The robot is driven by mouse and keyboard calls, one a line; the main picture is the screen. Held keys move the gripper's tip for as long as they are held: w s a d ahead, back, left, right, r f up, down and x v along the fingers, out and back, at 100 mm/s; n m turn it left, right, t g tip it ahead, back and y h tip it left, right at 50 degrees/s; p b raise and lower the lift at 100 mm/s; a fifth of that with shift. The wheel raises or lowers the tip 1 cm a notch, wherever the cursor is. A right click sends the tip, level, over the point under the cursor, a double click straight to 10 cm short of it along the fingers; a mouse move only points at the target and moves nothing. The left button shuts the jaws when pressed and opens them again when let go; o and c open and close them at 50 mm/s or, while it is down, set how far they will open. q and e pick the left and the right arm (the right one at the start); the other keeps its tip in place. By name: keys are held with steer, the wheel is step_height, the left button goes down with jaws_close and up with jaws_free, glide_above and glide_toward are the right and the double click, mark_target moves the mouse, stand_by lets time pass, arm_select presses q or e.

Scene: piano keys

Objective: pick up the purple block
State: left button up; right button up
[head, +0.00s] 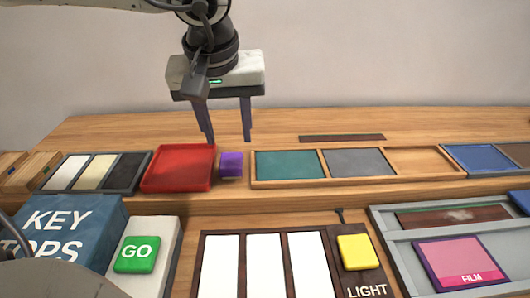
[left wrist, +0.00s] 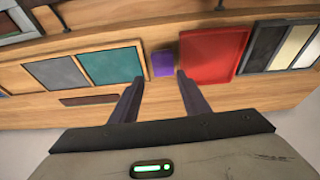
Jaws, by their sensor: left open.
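The purple block (head: 231,164) is a small cube on the wooden shelf, between the red tray and the tray with a teal panel. It also shows in the left wrist view (left wrist: 163,63), beyond the fingertips and between their lines. My left gripper (head: 229,141) points down, open and empty, above and near the block. In the left wrist view its two fingers (left wrist: 157,75) stand apart, with the block just past them. My right gripper is not identifiable in either view.
The red tray (head: 180,168) is close on the block's left. The wooden tray (head: 420,162) with teal and grey panels is close on its right. In front are a green GO button (head: 137,254), white keys (head: 265,265) and a yellow LIGHT button (head: 356,252).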

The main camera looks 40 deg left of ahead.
mark_target(231, 161)
arm_select(q)
steer(key=x, duration=0.4)
steer(key=shift+a+f+b, duration=0.15)
steer(key=shift+a+b, duration=0.15)
steer(key=shift+b, duration=0.05)
steer(key=x, duration=0.4)
steer(key=shift+s+f+b, duration=0.15)
steer(key=shift+f+b, duration=0.15)
steer(key=shift+b, duration=0.05)
steer(key=shift+w+a+f, duration=0.1)
steer(key=shift+w+f, duration=0.15)
steer(key=shift+f, duration=0.15)
steer(key=c, duration=0.7)
arm_select(e)
steer(key=shift+s+f, duration=0.4)
steer(key=shift+f, duration=0.45)
